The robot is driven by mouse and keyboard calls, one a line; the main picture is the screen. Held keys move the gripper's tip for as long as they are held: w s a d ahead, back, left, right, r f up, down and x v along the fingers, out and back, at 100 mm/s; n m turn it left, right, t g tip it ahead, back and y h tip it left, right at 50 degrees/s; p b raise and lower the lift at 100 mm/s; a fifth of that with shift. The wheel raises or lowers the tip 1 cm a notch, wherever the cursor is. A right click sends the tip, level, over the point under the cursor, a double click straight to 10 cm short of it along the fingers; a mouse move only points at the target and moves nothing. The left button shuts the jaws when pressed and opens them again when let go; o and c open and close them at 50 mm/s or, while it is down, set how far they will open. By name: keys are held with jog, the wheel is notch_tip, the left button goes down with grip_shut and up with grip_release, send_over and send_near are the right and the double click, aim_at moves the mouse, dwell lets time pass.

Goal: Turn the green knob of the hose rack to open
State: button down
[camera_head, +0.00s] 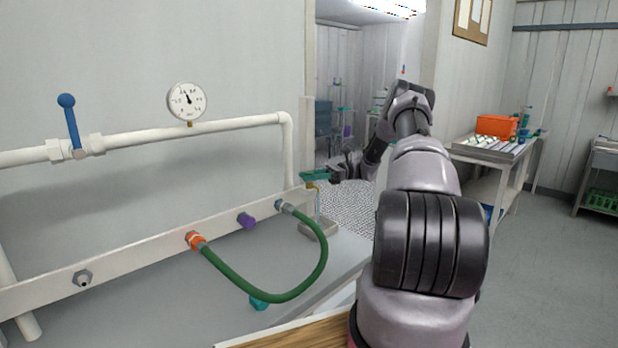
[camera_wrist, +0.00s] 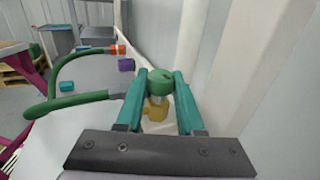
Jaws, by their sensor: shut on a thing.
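The green knob (camera_wrist: 160,76) shows in the wrist view as a rounded green cap above a brass valve body (camera_wrist: 155,108). My gripper (camera_wrist: 161,82) has its two teal fingers on either side of the knob, shut on it. In the head view my gripper (camera_head: 318,175) reaches in from the right to the right end of the hose rack (camera_head: 140,250). There the fingers largely hide the knob, and brass shows just below them. I cannot tell the knob's turn angle.
A green hose (camera_head: 322,262) loops from the orange fitting (camera_head: 193,240) to the rack's right end. A purple fitting (camera_head: 246,220) sits between. A white pipe with a blue-handled valve (camera_head: 68,122) and a gauge (camera_head: 187,101) runs above. A teal piece (camera_head: 259,301) lies below the rack.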

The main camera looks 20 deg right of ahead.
jog(key=shift+n+g+h, duration=0.3)
jog(key=shift+n+g, duration=1.4)
jog(key=shift+g, duration=0.8)
jog(key=shift+r+n+g, duration=0.1)
jog(key=shift+n+g, duration=0.2)
jog(key=shift+g, duration=0.1)
jog(key=c, duration=0.5)
grip_release()
